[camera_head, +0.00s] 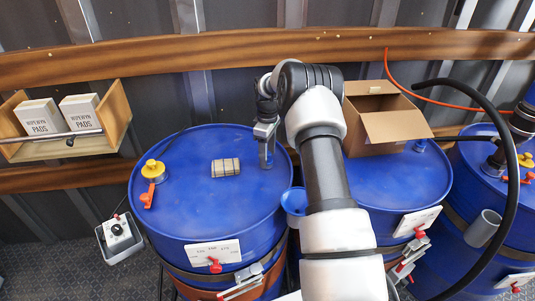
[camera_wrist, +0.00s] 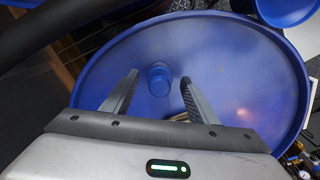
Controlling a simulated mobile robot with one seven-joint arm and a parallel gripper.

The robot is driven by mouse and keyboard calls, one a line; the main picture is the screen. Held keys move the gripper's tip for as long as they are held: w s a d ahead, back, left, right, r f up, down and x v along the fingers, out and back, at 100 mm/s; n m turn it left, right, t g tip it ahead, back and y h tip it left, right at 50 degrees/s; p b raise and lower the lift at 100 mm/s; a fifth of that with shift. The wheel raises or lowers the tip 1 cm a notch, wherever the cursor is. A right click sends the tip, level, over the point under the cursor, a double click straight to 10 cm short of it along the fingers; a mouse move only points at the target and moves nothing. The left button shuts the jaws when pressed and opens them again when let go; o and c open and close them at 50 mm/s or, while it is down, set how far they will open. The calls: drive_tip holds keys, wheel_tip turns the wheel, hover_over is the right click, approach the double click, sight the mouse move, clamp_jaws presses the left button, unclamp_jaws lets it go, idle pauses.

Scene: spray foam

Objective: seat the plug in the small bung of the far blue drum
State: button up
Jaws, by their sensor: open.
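My gripper (camera_head: 267,163) points down over the right part of the lid of the left blue drum (camera_head: 190,180). In the wrist view my gripper (camera_wrist: 160,80) is open, with one finger on each side of a small blue plug (camera_wrist: 158,82). Gaps show between the plug and both fingers. The plug stands on the blue drum lid (camera_wrist: 230,75); I cannot tell how deep it sits in the small bung. In the head view the plug is hidden behind my gripper. A yellow bung fitting with an orange tap (camera_head: 151,172) is at the lid's left.
A ribbed tan roll (camera_head: 226,167) lies mid-lid. A blue cup (camera_head: 294,201) hangs between this drum and the middle blue drum (camera_head: 390,185), which bears an open cardboard box (camera_head: 395,125). A black hose (camera_head: 505,150) arcs at the right. A wooden shelf (camera_head: 70,120) holds pad boxes.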

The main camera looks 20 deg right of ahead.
wheel_tip(320, 180, up, 17)
drive_tip(key=shift+r, duration=0.2)
idle(0.5)
